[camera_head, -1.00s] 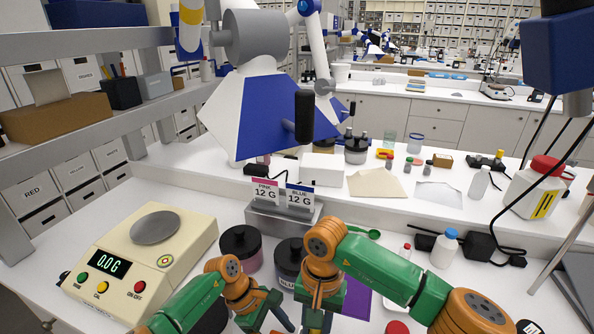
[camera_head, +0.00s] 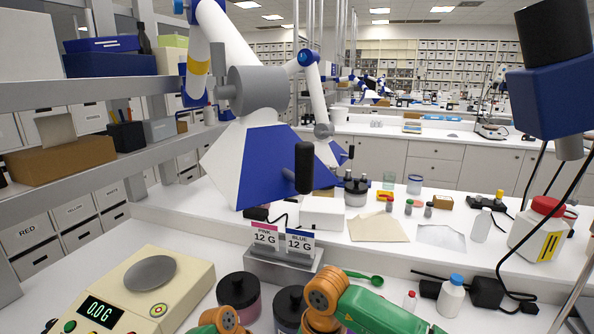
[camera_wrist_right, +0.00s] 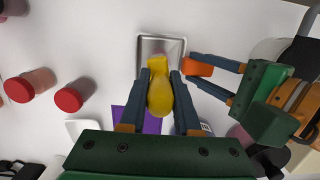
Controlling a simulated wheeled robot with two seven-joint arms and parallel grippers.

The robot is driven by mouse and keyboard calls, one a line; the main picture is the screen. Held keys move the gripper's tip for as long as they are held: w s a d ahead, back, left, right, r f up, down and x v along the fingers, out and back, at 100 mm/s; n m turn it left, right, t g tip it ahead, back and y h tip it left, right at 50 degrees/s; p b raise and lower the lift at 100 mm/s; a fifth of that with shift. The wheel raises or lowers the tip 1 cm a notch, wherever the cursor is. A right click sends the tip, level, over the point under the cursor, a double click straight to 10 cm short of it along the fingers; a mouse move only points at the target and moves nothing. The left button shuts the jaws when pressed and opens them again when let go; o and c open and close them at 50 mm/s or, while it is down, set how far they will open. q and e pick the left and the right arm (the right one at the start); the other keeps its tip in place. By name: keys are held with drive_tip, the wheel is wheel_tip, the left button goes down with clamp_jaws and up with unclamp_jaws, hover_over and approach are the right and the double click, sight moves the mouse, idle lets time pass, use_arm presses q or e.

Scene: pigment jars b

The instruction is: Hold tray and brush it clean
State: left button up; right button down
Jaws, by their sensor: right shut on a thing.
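In the right wrist view a small silver tray (camera_wrist_right: 148,40) lies on the white table, with a faint pinkish patch inside. My right gripper (camera_wrist_right: 160,78) is shut on a yellow brush (camera_wrist_right: 159,97), whose front end is over the tray's near part. Whether it touches the tray is unclear. My left gripper (camera_wrist_right: 190,69) comes in from the right at the tray's right edge. An orange piece (camera_wrist_right: 199,69) sits between its fingers; I cannot tell whether they grip it. In the head view both grippers and the tray are out of frame; only arm links show.
Two jars with black lids (camera_head: 238,288) (camera_head: 290,300) stand before the label stand (camera_head: 285,262). A scale (camera_head: 180,300) is at left. Red-capped jars (camera_wrist_right: 68,100) and a purple sheet (camera_wrist_right: 152,124) are near the tray.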

use_arm(q)
clamp_jaws()
drive_tip(key=shift+s+a+f+b, duration=0.1)
drive_tip(key=shift+f+b, duration=0.1)
drive_tip(key=shift+b, duration=0.2)
use_arm(e)
drive_tip(key=shift+f, duration=0.4)
use_arm(q)
drive_tip(key=shift+s+f, duration=0.15)
idle(0.6)
use_arm(e)
drive_tip(key=shift+f, duration=0.1)
drive_tip(key=shift+s+f, duration=0.15)
drive_tip(key=shift+f, duration=1.3)
drive_tip(key=shift+f, duration=0.6)
drive_tip(key=shift+s+d, duration=0.1)
